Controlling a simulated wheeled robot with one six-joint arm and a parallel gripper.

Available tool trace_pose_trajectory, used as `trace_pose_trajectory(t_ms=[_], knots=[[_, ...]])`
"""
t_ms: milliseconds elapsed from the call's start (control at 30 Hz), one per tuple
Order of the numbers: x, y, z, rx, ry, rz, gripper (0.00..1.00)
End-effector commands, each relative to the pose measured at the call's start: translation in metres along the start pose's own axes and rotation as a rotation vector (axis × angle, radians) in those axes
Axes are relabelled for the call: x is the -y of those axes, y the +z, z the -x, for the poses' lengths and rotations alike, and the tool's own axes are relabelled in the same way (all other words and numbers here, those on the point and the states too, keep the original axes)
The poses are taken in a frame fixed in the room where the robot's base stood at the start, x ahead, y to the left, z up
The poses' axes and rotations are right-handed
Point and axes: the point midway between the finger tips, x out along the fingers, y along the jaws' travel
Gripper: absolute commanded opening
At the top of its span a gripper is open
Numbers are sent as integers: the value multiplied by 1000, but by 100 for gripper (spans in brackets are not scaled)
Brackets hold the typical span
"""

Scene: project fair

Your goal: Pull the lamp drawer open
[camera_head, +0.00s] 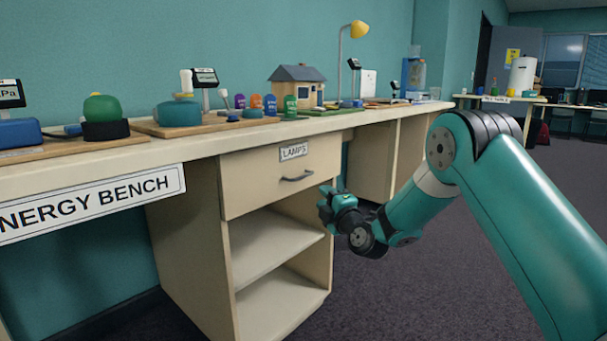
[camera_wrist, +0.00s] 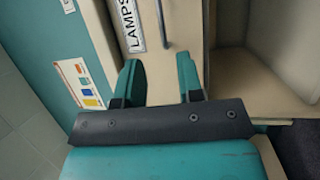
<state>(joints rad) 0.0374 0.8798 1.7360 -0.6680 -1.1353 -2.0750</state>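The lamp drawer (camera_head: 255,190) has a pale front with a "LAMPS" label (camera_head: 294,152) and a dark bar handle (camera_head: 297,178). Its front looks flush with the cabinet, so it appears closed. My gripper (camera_head: 325,204) is just in front of the cabinet, to the right of and below the handle in the head view. In the wrist view my gripper (camera_wrist: 158,72) has its two teal fingers apart with nothing between them. The handle (camera_wrist: 164,25) shows beyond the fingertips, roughly between them, and is not touched. The label (camera_wrist: 131,26) lies to its left.
Open shelves (camera_head: 270,245) are under the drawer. The bench top (camera_head: 215,142) carries several items, including a model house (camera_head: 297,88) and a yellow lamp (camera_head: 350,35). Dark carpet (camera_head: 420,290) in front of the cabinet is clear.

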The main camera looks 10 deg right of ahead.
Motion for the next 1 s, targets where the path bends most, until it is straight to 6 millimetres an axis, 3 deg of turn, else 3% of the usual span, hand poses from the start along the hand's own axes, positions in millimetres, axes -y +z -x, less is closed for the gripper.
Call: trace_pose_trajectory(t_ms=[200, 500, 700, 1000], knots=[[-1, -2, -50, -1, 2, -1, 34], [2, 0, -104, 1, 2, -1, 34], [2, 0, -124, 1, 0, -1, 34], [1, 0, -131, 1, -2, -3, 34]])
